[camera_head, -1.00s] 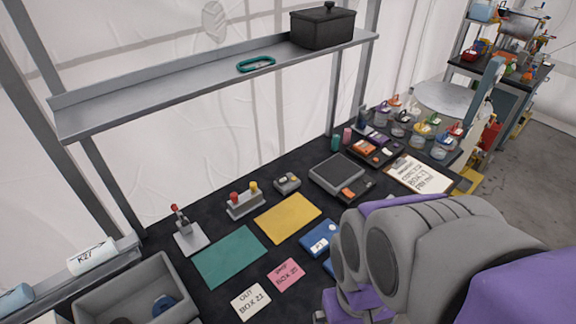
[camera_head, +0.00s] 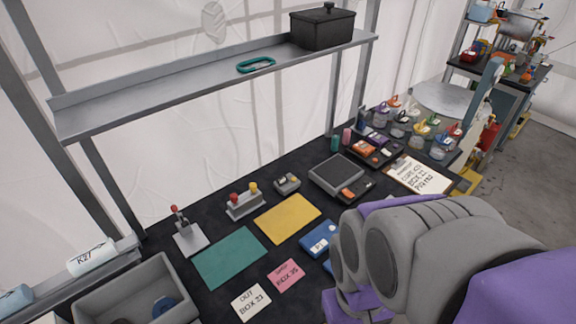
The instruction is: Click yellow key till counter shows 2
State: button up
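A small grey device (camera_head: 287,183) stands on the black table, behind the yellow mat. It has a small yellowish spot on top, and any counter digits are too small to read. To its left is a grey block (camera_head: 244,205) with a red knob (camera_head: 233,197) and a yellow knob (camera_head: 253,187) standing up from it. I cannot tell which of these yellow parts is the key. My arm fills the lower right, to the right of these things. My gripper itself does not show.
A yellow mat (camera_head: 288,218) and a green mat (camera_head: 230,257) lie in front of the devices. A red-topped lever (camera_head: 181,226) stands left. A scale (camera_head: 337,175) lies right. A metal shelf (camera_head: 200,83) overhangs the back. A grey bin (camera_head: 148,268) is front left.

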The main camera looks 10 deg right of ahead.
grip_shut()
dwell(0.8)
